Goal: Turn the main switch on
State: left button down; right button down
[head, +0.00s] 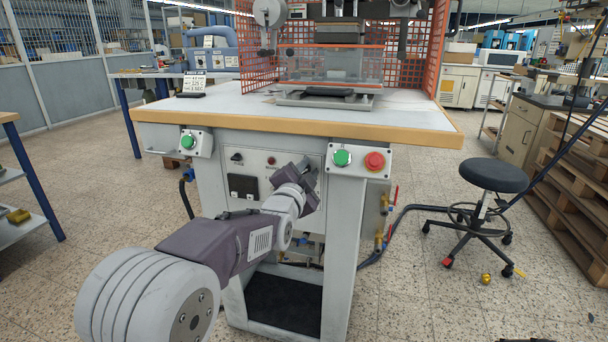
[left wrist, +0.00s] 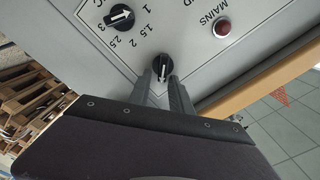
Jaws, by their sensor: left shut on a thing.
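The machine's grey control panel (head: 222,170) is under the table top. In the left wrist view, seen upside down, a black rotary knob (left wrist: 163,64) with a white pointer line sits on the panel. My left gripper (left wrist: 163,78) is shut on this knob, one finger on each side. In the head view my left gripper (head: 306,168) is at the panel's right part and hides the knob. A red lamp (left wrist: 222,28) labelled MAINS is near the held knob; it also shows in the head view (head: 272,160). My right gripper is not in view.
A second black knob (left wrist: 120,16) with a number scale is on the panel. A green button box (head: 189,143) is left; green (head: 342,158) and red (head: 375,161) buttons are right. The wooden table edge (head: 290,127) overhangs the panel. A stool (head: 493,176) stands right.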

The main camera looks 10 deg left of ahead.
pick_arm(q)
jog(key=shift+f, duration=0.35)
jog(key=m, duration=0.3)
jog(key=shift+d+f+m, duration=0.15)
jog(key=shift+f+m, duration=0.1)
jog(key=shift+m, duration=0.15)
jog(key=c, duration=1.4)
grip_release()
jog(key=shift+a+r, duration=0.15)
jog(key=shift+a, duration=0.05)
jog(key=shift+d+r, duration=0.1)
jog(key=s+b, duration=0.3)
jog(key=s, duration=0.7)
